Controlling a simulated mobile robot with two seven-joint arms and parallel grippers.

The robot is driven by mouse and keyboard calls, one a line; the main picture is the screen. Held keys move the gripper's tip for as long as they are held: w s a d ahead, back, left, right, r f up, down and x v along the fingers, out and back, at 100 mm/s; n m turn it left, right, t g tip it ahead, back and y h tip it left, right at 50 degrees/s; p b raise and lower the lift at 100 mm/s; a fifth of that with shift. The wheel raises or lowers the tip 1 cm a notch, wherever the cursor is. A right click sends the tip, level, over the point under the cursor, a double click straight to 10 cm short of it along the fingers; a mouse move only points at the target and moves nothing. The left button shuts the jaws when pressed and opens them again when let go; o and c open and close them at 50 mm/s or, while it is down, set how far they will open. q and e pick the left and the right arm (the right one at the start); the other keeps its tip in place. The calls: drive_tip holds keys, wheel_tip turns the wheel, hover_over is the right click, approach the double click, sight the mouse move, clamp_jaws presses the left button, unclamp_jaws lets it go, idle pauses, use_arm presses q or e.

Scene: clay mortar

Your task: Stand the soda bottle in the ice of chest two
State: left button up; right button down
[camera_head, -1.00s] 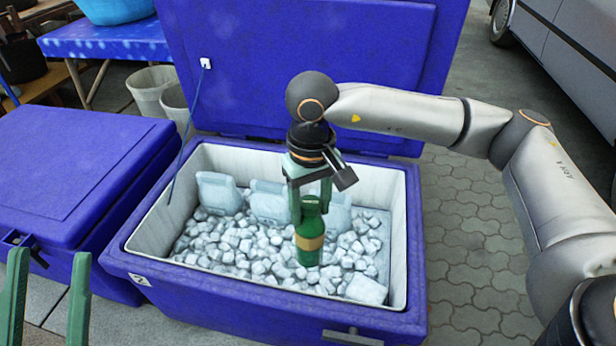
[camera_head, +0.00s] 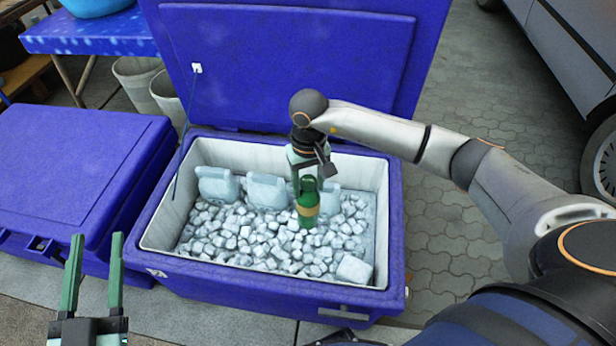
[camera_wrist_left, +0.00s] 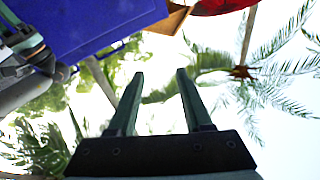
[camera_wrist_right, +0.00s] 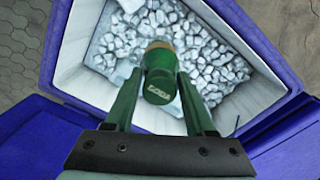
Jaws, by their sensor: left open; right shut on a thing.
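The green soda bottle (camera_head: 307,203) with a tan label is upright over the ice in the open blue chest marked 2 (camera_head: 270,282). My right gripper (camera_head: 307,180) is shut on the bottle's upper part from above; the dark green cap (camera_wrist_right: 160,88) shows between its fingers in the right wrist view. The bottle's base is at the ice (camera_head: 250,235); I cannot tell how deep it sits. My left gripper (camera_head: 92,240) is open and empty, in front of the chest at the lower left, and also shows in the left wrist view (camera_wrist_left: 158,75).
Pale ice packs (camera_head: 268,191) stand along the chest's back wall. The raised lid (camera_head: 290,60) is behind. A closed blue chest (camera_head: 75,165) stands at the left. Grey buckets (camera_head: 140,82) and a blue table (camera_head: 95,35) are behind it. Paving at the right is open.

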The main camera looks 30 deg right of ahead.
wheel_tip(320, 180, down, 3)
drive_tip(key=shift+r+b, duration=0.2)
drive_tip(key=shift+b, duration=0.6)
use_arm(q)
drive_tip(key=s+d+r+m+t+h+b, duration=0.2)
drive_tip(key=s+r+m+t+h, duration=0.1)
drive_tip(key=s+r+m+h, duration=0.55)
use_arm(e)
wheel_tip(320, 180, down, 3)
drive_tip(key=shift+r, duration=0.1)
wheel_tip(320, 180, down, 10)
drive_tip(key=b, duration=0.7)
drive_tip(key=shift+f, duration=0.2)
use_arm(q)
wheel_tip(320, 180, down, 11)
drive_tip(key=w+n+g+b, duration=0.1)
drive_tip(key=w+n+b, duration=0.1)
drive_tip(key=b, duration=0.3)
drive_tip(key=shift+w+d+n, duration=0.15)
drive_tip(key=shift+d+n, duration=0.2)
drive_tip(key=shift+d, duration=0.1)
use_arm(e)
wheel_tip(320, 180, down, 10)
use_arm(q)
drive_tip(key=shift+r, duration=0.15)
use_arm(e)
drive_tip(key=shift+r, duration=0.1)
drive_tip(key=shift+f, duration=0.5)
unclamp_jaws()
